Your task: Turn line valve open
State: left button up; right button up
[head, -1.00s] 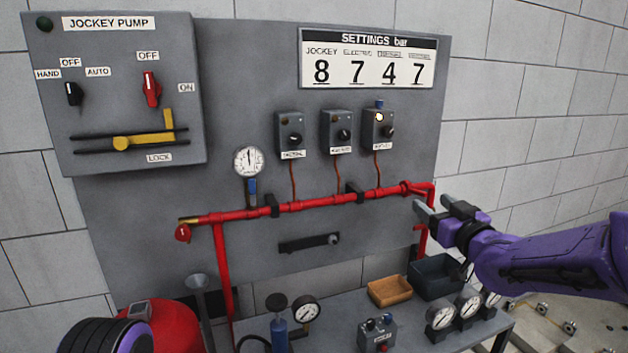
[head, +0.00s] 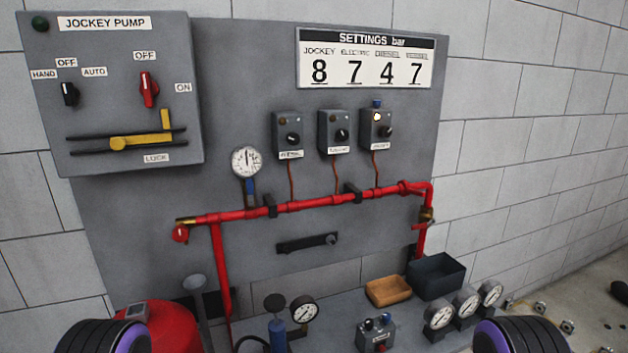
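A red pipe (head: 325,203) runs across the grey panel. At its right end it bends down into a brass-coloured valve (head: 427,214). A short red lever (head: 420,227) shows just below the brass body and looks roughly crosswise to the downpipe. It is small, so its exact angle is hard to tell. A brass fitting with a red handle (head: 181,233) sits at the pipe's left end. No label tells which is the line valve. Only dark, purple-edged parts of my arms show at the bottom left and bottom right. Neither gripper is in view, and nothing touches the pipe.
A bench below carries a wooden tray (head: 388,291), a dark bin (head: 436,276), several gauges and a blue hand pump (head: 278,330). A red tank (head: 160,328) stands at the lower left. The space before the right pipe end is clear.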

aim_at(426, 225)
jog(key=u, duration=0.75)
jog(key=i, duration=0.25)
jog(key=z, duration=1.6)
